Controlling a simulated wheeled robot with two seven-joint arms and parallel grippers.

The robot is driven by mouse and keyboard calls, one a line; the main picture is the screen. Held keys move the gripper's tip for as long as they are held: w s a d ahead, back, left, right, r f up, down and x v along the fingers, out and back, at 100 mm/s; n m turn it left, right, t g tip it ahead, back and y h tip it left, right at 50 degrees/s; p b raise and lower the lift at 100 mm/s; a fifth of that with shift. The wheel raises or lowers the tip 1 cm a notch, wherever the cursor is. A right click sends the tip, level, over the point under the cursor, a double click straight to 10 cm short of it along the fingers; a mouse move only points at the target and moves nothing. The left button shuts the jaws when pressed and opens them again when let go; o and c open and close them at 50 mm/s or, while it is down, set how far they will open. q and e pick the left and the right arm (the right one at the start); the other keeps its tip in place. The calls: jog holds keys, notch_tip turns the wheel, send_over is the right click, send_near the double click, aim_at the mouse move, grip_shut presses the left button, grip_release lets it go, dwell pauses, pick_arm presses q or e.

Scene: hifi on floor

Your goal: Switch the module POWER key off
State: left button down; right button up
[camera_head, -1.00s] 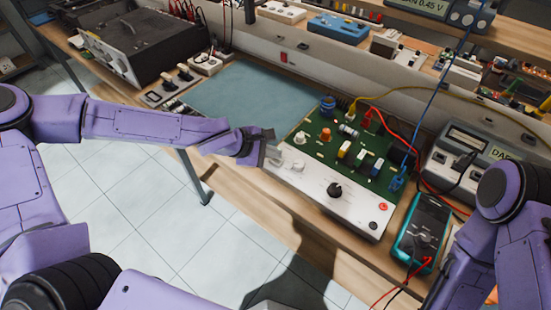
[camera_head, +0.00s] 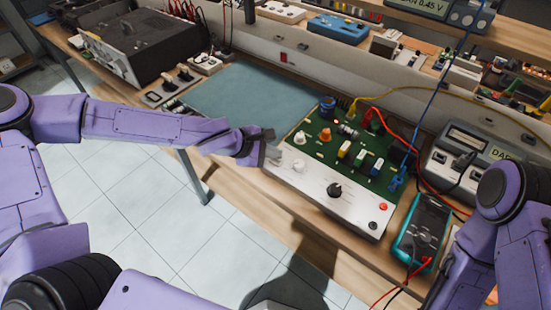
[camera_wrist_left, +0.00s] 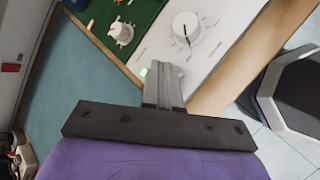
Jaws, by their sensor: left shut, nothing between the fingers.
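The module (camera_head: 325,200) is a white front panel with a green circuit board behind it, lying on the bench. My left gripper (camera_head: 270,151) is at the panel's left end, fingers shut and empty. In the left wrist view the shut fingertips (camera_wrist_left: 166,70) overlap the panel's corner. A small green-lit spot (camera_wrist_left: 143,72), possibly the POWER key, shows just left of the fingers; its label is not readable and part may be hidden. A white knob (camera_wrist_left: 188,26) stands beyond the fingertips. Contact cannot be told. My right arm is at the right; its gripper is out of view.
A black knob (camera_head: 335,189) and a red button (camera_head: 383,207) are on the panel. A teal multimeter (camera_head: 421,232) with leads lies right of the module. A blue-green mat (camera_head: 235,95) leaves clear room behind my gripper. The bench's front edge is close.

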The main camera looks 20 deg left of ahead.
aim_at(273, 162)
pick_arm(q)
jog(key=shift+f, duration=0.5)
jog(key=shift+r, duration=0.15)
jog(key=shift+r+p, duration=0.35)
jog(key=shift+r, duration=0.1)
notch_tip(273, 162, up, 6)
jog(key=p, duration=0.6)
jog(key=shift+p, duration=0.3)
